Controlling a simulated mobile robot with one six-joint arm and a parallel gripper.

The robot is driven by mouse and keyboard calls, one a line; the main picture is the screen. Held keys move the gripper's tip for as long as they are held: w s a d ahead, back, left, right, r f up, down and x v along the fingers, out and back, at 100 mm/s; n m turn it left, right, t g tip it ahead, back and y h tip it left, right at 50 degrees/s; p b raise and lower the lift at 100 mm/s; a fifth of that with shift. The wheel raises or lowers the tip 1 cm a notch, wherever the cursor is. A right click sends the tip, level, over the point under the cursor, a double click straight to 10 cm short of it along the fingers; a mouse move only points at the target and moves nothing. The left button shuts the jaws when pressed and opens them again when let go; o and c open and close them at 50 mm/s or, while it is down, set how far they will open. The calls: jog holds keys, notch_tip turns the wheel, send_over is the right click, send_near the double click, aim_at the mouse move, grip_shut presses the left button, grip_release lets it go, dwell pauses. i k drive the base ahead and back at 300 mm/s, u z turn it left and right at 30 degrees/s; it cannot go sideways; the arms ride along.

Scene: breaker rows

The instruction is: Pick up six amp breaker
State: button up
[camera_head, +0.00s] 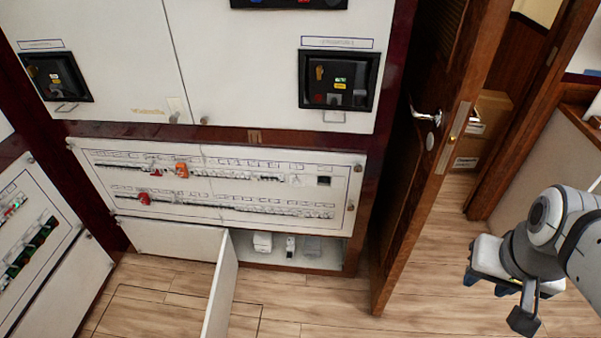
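Small breaker-like items stand in the open low compartment (330,263) under the breaker panel. They are a white block (262,242), a narrow white piece with dark marks (290,246) and a greyish piece (312,247). Ratings are too small to read, so I cannot tell which one is the six amp breaker. My gripper (497,287) is at the lower right, above the floor and well to the right of the compartment. No held object is visible. Its fingers are small and partly hidden, so their opening is unclear.
A breaker panel (225,205) with two rows and orange and red pieces is above the compartment. The compartment's white door (221,288) stands open on its left. A wooden door (440,130) stands ajar between the cabinet and my arm. The floor (310,310) in front is clear.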

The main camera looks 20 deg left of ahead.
aim_at(291, 242)
jog(key=u, duration=1.8)
jog(key=i, duration=0.5)
jog(key=k, duration=0.5)
